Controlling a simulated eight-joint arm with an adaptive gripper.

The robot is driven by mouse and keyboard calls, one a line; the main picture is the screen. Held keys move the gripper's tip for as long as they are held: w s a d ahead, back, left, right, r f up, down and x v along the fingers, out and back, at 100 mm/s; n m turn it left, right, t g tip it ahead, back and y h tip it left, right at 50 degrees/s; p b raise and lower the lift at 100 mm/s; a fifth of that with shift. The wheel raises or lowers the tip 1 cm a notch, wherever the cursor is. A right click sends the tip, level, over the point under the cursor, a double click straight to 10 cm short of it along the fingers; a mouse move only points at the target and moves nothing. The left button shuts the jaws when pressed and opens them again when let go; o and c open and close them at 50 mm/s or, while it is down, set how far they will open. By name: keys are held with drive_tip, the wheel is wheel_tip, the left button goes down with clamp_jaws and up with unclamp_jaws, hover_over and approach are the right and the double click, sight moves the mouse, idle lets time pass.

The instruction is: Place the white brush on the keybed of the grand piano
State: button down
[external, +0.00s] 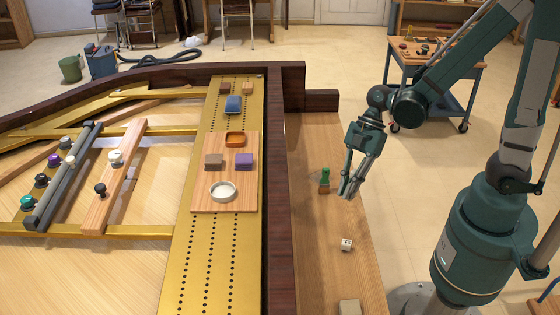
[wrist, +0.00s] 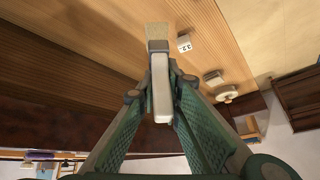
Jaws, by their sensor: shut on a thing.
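The white brush (wrist: 161,92) is between the fingers of my gripper (wrist: 162,90) in the wrist view. Its white handle lies along the fingers, and its grey collar and tan bristles point away past the fingertips. In the external view my gripper (external: 348,193) points down over the right part of the wooden keybed (external: 310,150); I cannot make out the brush clearly there. The keybed also shows in the wrist view (wrist: 90,35), behind the bristles. Whether the bristles touch it, I cannot tell.
On the keybed are a green-topped brush-like item (external: 324,180) left of my gripper, a white die (external: 346,245) and a beige block (external: 349,306). The dark piano rim (external: 279,200) runs along its left. Bare wood lies between these items.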

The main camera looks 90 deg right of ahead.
drive_tip(key=shift+f, duration=1)
drive_tip(key=shift+f, duration=0.15)
drive_tip(key=shift+f+b, duration=1.1)
drive_tip(key=shift+f, duration=1.7)
drive_tip(key=shift+f+b, duration=0.75)
drive_tip(key=shift+f, duration=1.3)
drive_tip(key=shift+f, duration=0.1)
